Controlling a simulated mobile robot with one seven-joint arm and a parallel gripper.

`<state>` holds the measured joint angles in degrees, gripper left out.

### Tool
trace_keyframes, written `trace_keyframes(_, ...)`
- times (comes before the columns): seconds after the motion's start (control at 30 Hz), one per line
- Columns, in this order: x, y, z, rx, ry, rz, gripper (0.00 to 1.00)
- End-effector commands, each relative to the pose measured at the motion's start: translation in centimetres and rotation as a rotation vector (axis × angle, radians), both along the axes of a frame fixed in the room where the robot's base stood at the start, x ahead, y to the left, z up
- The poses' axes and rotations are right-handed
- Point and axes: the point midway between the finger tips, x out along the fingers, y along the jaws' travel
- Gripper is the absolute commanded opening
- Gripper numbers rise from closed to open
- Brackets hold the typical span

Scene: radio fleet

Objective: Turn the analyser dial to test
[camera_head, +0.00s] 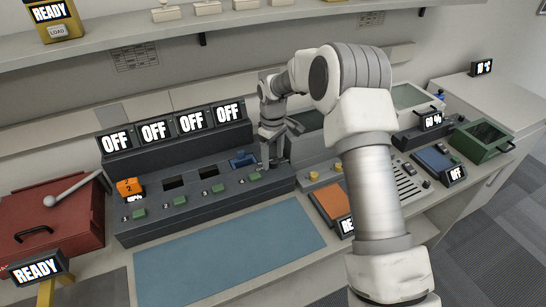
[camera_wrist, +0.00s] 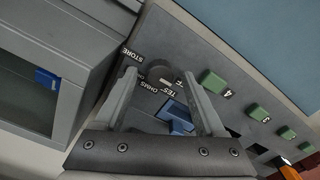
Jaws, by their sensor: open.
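The analyser dial (camera_wrist: 158,72) is a dark round knob on the grey panel, ringed by white words that include STORE and OHMS, one partly hidden word starting TES. I cannot tell which word it points at. My gripper (camera_wrist: 160,78) is open, with its two fingers on either side of the dial; whether they touch it is unclear. In the head view my gripper (camera_head: 268,163) reaches down at the right end of the long grey console (camera_head: 215,205). The dial is hidden there behind my arm.
A blue object (camera_wrist: 180,118) sits close beside the fingers, near green buttons (camera_wrist: 215,81). Several OFF displays (camera_head: 153,131) line the console's back. An orange block (camera_head: 129,187) stands at its left. A blue mat (camera_head: 230,250) lies clear in front. A shelf (camera_head: 200,32) runs above.

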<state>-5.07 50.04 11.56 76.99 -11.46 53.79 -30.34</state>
Motion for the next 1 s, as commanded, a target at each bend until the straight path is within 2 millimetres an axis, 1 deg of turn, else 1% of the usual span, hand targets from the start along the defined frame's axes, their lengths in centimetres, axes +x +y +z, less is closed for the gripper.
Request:
trace_keyframes(0.1,-0.02,0.00,-0.44,-0.001,0.001,0.000,0.72)
trace_keyframes(0.33,-0.01,0.01,-0.45,0.000,0.000,0.000,0.72)
trace_keyframes(0.73,0.00,0.01,-0.41,0.000,0.000,0.001,0.00)
trace_keyframes(1.0,0.01,0.02,-0.40,0.000,0.000,-0.011,0.00)
